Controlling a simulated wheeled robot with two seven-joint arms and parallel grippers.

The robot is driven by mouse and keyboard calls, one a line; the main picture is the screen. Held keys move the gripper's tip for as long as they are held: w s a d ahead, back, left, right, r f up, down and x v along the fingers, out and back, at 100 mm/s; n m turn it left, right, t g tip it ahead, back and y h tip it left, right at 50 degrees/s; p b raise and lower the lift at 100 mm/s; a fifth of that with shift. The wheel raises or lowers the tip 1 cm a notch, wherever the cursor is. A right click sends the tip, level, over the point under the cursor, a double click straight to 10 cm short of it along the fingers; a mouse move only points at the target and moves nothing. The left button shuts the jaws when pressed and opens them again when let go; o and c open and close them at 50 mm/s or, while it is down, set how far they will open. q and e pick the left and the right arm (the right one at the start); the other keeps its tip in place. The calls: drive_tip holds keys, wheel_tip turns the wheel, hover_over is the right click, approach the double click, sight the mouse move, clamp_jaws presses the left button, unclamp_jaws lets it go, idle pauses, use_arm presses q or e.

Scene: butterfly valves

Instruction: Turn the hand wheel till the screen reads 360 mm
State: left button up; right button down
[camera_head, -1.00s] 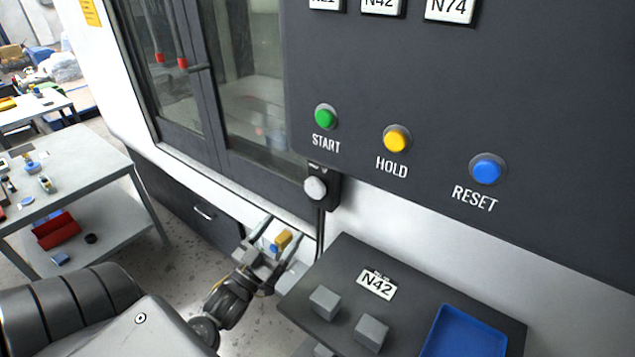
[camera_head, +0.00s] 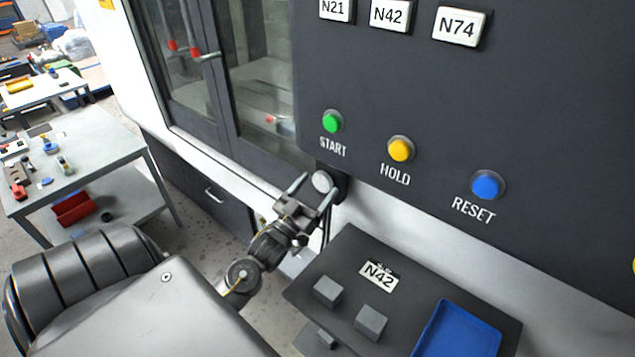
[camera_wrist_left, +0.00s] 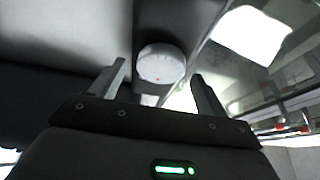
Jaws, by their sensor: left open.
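The hand wheel, a small round white knob (camera_head: 322,181) on a dark mount, sits at the lower left edge of the dark control panel. My left gripper (camera_head: 318,187) is open, its two fingers pointing up at the knob. No screen with a mm reading is in view. My right gripper is not in view.
The panel carries a green START button (camera_head: 333,121), a yellow HOLD button (camera_head: 400,149) and a blue RESET button (camera_head: 487,185). Below it a dark shelf (camera_head: 350,245) holds grey blocks, an N42 plate and a blue tray (camera_head: 440,325). A grey table (camera_head: 100,150) stands at left.

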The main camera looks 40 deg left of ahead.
use_arm(q)
drive_tip(key=shift+w+r, duration=0.1)
drive_tip(key=shift+w, duration=0.3)
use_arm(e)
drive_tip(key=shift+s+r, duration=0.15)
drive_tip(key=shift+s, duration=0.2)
use_arm(q)
drive_tip(key=shift+c, duration=0.2)
drive_tip(key=c, duration=0.9)
drive_tip(key=shift+m, duration=0.5)
